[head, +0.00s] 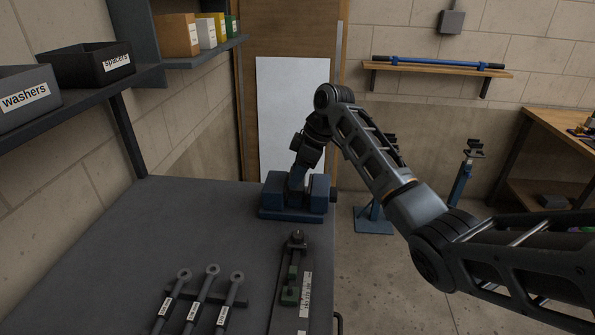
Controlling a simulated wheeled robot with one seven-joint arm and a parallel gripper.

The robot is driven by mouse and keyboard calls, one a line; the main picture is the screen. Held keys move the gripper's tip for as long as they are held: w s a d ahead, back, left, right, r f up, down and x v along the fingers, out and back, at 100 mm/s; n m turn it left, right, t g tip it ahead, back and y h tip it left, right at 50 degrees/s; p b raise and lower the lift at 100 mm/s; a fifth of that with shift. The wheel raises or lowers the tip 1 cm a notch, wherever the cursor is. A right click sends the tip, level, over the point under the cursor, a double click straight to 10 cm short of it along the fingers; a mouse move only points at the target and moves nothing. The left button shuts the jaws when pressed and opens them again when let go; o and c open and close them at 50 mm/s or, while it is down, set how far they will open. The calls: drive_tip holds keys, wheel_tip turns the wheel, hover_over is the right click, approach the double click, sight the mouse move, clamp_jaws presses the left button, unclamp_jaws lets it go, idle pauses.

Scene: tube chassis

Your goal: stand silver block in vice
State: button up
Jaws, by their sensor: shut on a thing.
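The blue vice (290,213) stands at the far right end of the grey bench, with a block-like jaw on each side of a gap. My gripper (297,183) reaches down, slightly tilted, into the space between the jaws. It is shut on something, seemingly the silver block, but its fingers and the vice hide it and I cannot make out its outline. I cannot tell whether the held piece is upright or touches the vice floor.
The bench (110,235) is clear on its left. Several labelled rods (201,300) and a tool with green parts (290,272) lie near its front. A shelf with bins (90,65) overhangs the left. A blue stand (373,215) is beyond the bench.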

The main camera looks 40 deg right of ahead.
drive_tip(key=shift+f, duration=0.5)
drive_tip(key=shift+r, duration=0.2)
drive_tip(key=shift+r+p, duration=1.4)
drive_tip(key=shift+r, duration=0.15)
drive_tip(key=shift+f+b, duration=0.7)
drive_tip(key=shift+f, duration=1.05)
drive_tip(key=shift+r, duration=0.2)
drive_tip(key=shift+r+p, duration=0.8)
drive_tip(key=shift+p, duration=0.1)
drive_tip(key=shift+r, duration=0.7)
